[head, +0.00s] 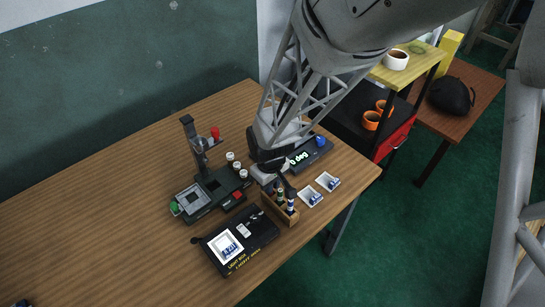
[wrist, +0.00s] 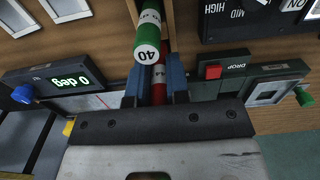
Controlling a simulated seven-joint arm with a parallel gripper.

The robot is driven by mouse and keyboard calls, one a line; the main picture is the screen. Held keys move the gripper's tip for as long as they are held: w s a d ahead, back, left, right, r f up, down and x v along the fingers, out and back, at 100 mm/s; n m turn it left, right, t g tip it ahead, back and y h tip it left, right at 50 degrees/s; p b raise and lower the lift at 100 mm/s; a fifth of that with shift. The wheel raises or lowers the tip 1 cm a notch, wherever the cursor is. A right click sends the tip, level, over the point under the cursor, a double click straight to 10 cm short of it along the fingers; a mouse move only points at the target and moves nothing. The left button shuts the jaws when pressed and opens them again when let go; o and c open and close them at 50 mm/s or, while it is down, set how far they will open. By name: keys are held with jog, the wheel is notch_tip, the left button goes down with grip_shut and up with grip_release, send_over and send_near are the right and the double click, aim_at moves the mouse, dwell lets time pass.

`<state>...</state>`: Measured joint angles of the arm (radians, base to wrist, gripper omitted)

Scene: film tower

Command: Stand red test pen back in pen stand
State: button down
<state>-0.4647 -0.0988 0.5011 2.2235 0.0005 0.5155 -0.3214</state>
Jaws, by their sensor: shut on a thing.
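The red test pen (wrist: 158,92) shows in the wrist view between my gripper's two blue fingers (wrist: 155,86). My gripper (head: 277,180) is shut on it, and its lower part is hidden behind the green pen. The wooden pen stand (head: 283,213) is at the front right of the table in the head view, just below my gripper. The green-capped pen (wrist: 147,48), marked 40, stands in it, close beside the red pen. A blue-marked pen (head: 291,205) also stands in it. I cannot tell whether the red pen's end is inside the stand.
A black light box (head: 256,239) lies left of the stand, and white trays (head: 311,197) lie to its right. A display reading 0 deg (head: 300,157) is behind. A device with a column (head: 193,145) stands back left.

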jog(key=shift+c, duration=2.3)
grip_release()
jog(key=shift+r, duration=0.1)
jog(key=shift+r, duration=3.4)
jog(key=shift+r, duration=0.1)
